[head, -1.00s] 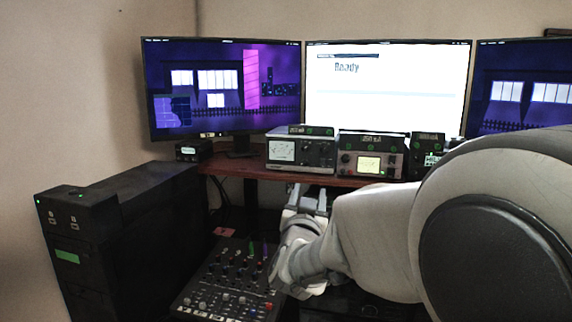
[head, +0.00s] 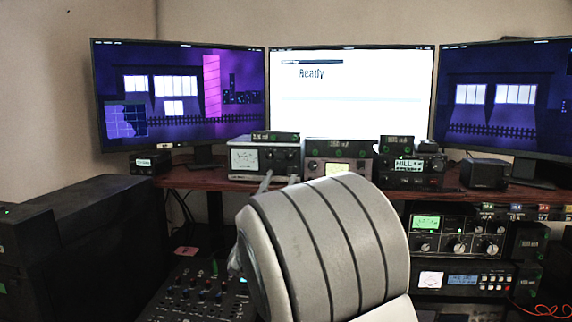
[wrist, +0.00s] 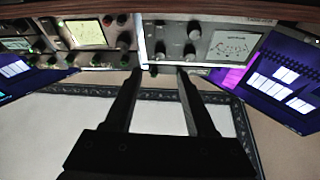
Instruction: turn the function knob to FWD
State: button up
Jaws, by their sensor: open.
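The silver-faced tuner with a square meter (head: 245,159) stands on the wooden shelf at centre left in the head view.
A radio with a lit yellowish display (head: 337,169) stands right of the tuner. Small black boxes sit on top of the units. The shelf edge (head: 205,179) runs below. A mixer (head: 200,295) lies low at left, and more radios (head: 455,240) are racked at right.

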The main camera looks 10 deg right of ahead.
aim_at(289, 157)
jog(key=x, duration=0.8)
jog(key=shift+w, duration=0.1)
grip_shut()
